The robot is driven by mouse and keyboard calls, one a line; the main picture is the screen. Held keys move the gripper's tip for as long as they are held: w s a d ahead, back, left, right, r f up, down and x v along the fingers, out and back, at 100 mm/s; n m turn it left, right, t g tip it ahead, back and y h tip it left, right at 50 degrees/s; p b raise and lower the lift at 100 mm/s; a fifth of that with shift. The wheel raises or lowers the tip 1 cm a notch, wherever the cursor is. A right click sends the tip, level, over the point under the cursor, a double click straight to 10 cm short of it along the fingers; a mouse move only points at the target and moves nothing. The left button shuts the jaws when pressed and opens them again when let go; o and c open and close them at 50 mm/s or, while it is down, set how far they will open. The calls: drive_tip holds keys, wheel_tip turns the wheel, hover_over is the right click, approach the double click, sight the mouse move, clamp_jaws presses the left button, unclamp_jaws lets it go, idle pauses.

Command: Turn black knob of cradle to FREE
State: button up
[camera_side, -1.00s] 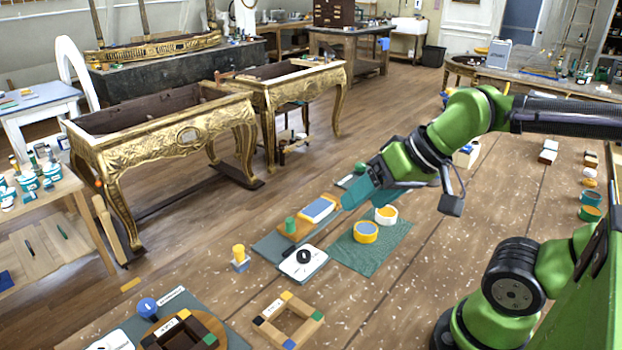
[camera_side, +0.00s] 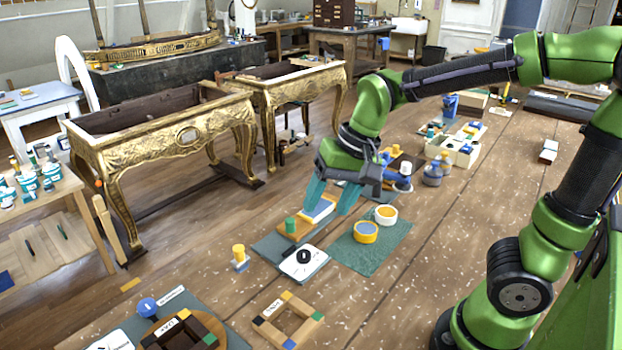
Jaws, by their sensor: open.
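The black knob (camera_side: 303,256) sits on a white plate (camera_side: 290,268) at the near end of a blue-grey mat. Any lettering on the plate is too small to read, so I cannot tell the knob's setting. Right behind it is an orange-brown block with a green peg (camera_side: 291,225), and a piece with a blue top (camera_side: 317,209), which look like parts of the cradle. My gripper (camera_side: 328,207) points down with its teal fingers apart and empty. In the picture it is above and right of the knob, apart from it, and its fingers partly cover the blue-topped piece.
A yellow-rimmed round pot (camera_side: 365,232) and a white one (camera_side: 386,215) stand on a green mat to the right. A yellow-topped peg (camera_side: 239,256) stands to the left. A square wooden frame (camera_side: 288,320) lies in front. Bare wood lies right of the green mat.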

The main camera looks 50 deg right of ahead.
sight(304, 253)
drive_tip(key=w+d+f+m+g+h, duration=0.2)
drive_tip(key=w+d+f+m+g, duration=0.1)
drive_tip(key=w+m, duration=0.7)
drive_tip(key=shift+m, duration=0.7)
drive_tip(key=f, duration=0.5)
drive_tip(key=s+f, duration=0.1)
drive_tip(key=f, duration=1)
drive_tip(key=shift+s+a, duration=0.1)
drive_tip(key=shift+s, duration=0.05)
drive_tip(key=c, duration=1)
drive_tip(key=shift+c, duration=0.2)
